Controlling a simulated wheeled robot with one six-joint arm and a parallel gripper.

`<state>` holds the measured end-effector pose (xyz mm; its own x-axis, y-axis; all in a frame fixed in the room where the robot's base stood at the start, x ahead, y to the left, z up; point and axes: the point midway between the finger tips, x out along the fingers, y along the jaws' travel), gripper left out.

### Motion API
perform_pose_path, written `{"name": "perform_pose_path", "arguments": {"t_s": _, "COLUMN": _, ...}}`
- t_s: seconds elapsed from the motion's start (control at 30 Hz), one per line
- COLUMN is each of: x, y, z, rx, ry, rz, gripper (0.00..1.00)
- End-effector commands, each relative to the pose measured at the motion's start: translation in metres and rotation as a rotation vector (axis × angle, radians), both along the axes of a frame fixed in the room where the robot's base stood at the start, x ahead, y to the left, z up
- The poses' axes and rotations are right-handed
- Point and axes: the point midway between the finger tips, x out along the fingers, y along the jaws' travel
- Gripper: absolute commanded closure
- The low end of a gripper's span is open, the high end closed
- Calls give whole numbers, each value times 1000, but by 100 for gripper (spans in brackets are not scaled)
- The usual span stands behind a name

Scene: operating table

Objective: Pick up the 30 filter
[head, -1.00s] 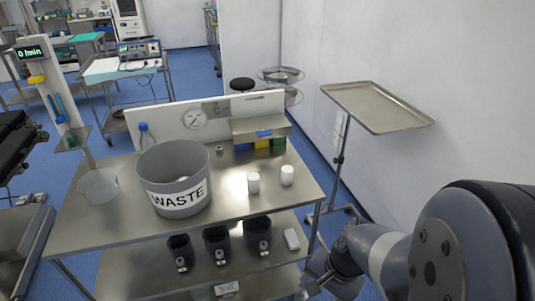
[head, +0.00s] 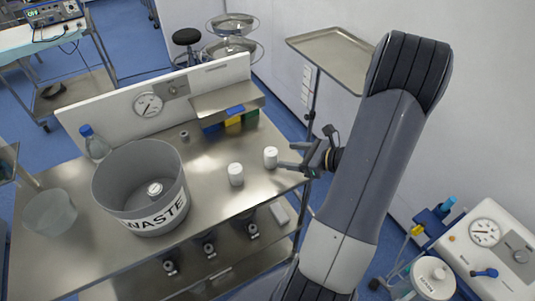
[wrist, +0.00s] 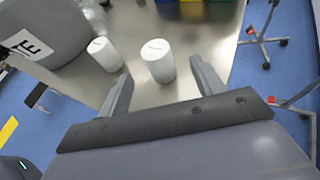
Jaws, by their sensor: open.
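Two small white cylinders stand upright on the steel table (head: 205,205). The right cylinder (head: 270,157) is beside my gripper (head: 284,156), and the left cylinder (head: 236,174) stands a little to its left. In the wrist view, the right cylinder (wrist: 158,62) shows between and just beyond the open fingertips (wrist: 160,70). The left cylinder (wrist: 104,54) is outside the left finger. Both tops carry small print that I cannot read, so I cannot tell which is the 30 filter. My gripper is open and holds nothing.
A grey waste bin (head: 110,188) stands left of the cylinders, with a small white item (head: 155,188) inside. Behind are colored boxes (head: 232,122) under a metal shelf. A clear bowl (head: 50,212) and a bottle (head: 95,143) are at the left.

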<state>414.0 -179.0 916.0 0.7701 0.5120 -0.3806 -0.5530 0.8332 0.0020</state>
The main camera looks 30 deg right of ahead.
Motion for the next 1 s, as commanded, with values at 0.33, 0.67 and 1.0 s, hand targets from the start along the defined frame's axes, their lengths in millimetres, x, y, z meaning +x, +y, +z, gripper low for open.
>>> {"name": "perform_pose_path", "arguments": {"t_s": 0.33, "x": 24, "y": 18, "z": -12, "rx": 0, "ry": 1, "rz": 4, "gripper": 36}}
{"name": "perform_pose_path", "arguments": {"t_s": 0.67, "x": 54, "y": 42, "z": -30, "rx": -2, "ry": 1, "rz": 6, "gripper": 36}}
{"name": "perform_pose_path", "arguments": {"t_s": 1.0, "x": 57, "y": 43, "z": -32, "rx": -3, "ry": 1, "rz": 3, "gripper": 39}}
